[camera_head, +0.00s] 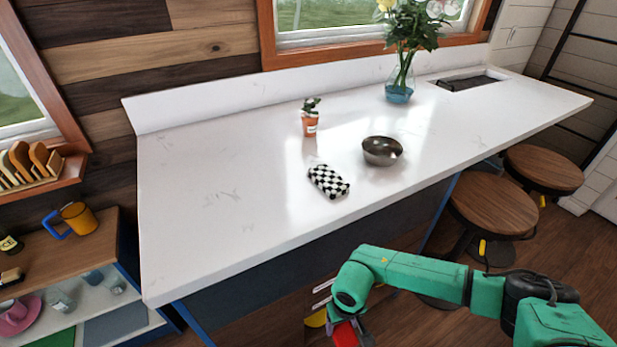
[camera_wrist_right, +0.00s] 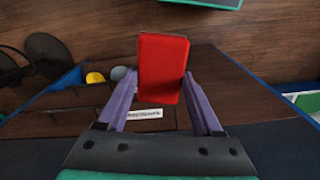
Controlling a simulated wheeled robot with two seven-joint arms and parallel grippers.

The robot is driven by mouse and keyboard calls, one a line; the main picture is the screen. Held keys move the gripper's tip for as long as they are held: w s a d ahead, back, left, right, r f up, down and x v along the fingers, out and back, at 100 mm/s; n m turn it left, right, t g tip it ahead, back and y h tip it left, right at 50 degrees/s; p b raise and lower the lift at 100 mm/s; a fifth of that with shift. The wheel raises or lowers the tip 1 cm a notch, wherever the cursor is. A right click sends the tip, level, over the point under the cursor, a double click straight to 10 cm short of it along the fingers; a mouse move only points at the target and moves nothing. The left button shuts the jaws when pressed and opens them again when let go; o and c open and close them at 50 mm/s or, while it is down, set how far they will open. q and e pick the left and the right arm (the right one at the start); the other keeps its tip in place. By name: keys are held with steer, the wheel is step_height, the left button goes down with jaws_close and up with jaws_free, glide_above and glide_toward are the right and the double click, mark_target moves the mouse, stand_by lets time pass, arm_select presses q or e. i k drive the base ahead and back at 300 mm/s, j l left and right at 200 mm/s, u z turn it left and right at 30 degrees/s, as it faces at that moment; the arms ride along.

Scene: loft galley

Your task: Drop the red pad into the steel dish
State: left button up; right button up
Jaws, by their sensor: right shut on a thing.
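The red pad (camera_wrist_right: 163,68) is between the two purple fingers of my right gripper (camera_wrist_right: 163,92) in the right wrist view. The gripper is shut on it. In the head view the red pad (camera_head: 346,334) shows at the bottom edge, below and in front of the white counter, partly cut off by the frame. The steel dish (camera_head: 382,151) stands upright on the counter and looks empty, though its inside is only partly seen. The right gripper is well apart from the dish, lower and nearer to me. My left gripper is not in view.
A black and white checkered item (camera_head: 328,181) lies on the white counter (camera_head: 230,215) left of the dish. A small potted plant (camera_head: 309,120) and a flower vase (camera_head: 399,88) stand farther back. Wooden stools (camera_head: 492,203) are at the right. The counter's left part is clear.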

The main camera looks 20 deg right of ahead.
mark_target(381, 152)
steer(key=l+u, duration=0.3)
steer(key=l, duration=0.15)
steer(key=l+u, duration=0.35)
steer(key=k+l+u, duration=0.15)
steer(key=l+u, duration=0.15)
steer(key=l, duration=0.2)
steer(key=k+l+u, duration=0.15)
steer(key=l+u, duration=0.2)
